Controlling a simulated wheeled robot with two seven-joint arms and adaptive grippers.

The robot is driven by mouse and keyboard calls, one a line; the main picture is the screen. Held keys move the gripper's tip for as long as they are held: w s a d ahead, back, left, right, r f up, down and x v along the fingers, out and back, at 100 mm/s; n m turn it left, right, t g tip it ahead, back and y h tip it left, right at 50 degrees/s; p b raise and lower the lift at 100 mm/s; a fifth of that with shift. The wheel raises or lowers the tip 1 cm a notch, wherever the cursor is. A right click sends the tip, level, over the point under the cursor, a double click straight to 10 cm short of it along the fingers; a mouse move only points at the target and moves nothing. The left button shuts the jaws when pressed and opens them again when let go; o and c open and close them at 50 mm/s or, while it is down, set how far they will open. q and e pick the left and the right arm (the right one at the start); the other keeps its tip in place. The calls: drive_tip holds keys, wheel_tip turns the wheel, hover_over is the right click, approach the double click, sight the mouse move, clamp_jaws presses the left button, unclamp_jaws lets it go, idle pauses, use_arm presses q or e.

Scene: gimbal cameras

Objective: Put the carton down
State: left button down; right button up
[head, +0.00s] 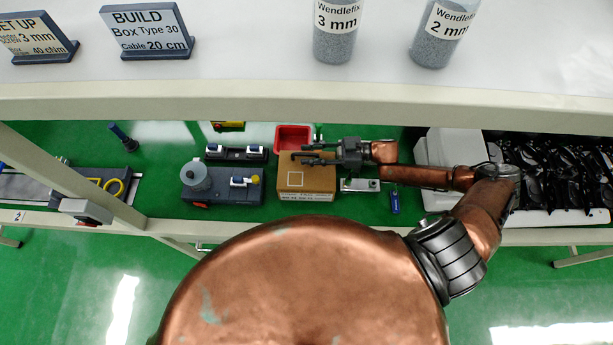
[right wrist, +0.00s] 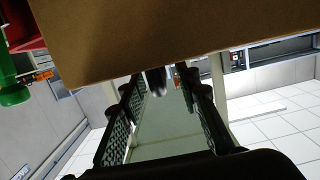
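The brown carton (head: 292,183), with a white square outline and dark print along its front edge, appears to rest on the green work surface. In the right wrist view the carton (right wrist: 180,35) fills the top of the picture. My right gripper (head: 302,155) reaches in from the right, its fingers pointing left over the carton's far part. In the right wrist view its two fingers (right wrist: 167,88) stand apart with an empty gap between them. The carton's edge covers part of the view around the fingertips, so contact cannot be told. My left gripper is not in view.
A red bin (head: 293,128) stands just behind the carton. A blue-grey fixture (head: 222,195) is close on its left. A small metal-coloured device (head: 360,185) and a blue cylinder (head: 394,202) lie to its right. A shelf (head: 300,104) crosses above the back.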

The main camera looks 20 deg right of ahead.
drive_tip(key=shift+w+a, duration=0.15)
drive_tip(key=shift+a, duration=0.25)
clamp_jaws()
idle(0.6)
drive_tip(key=shift+r, duration=0.1)
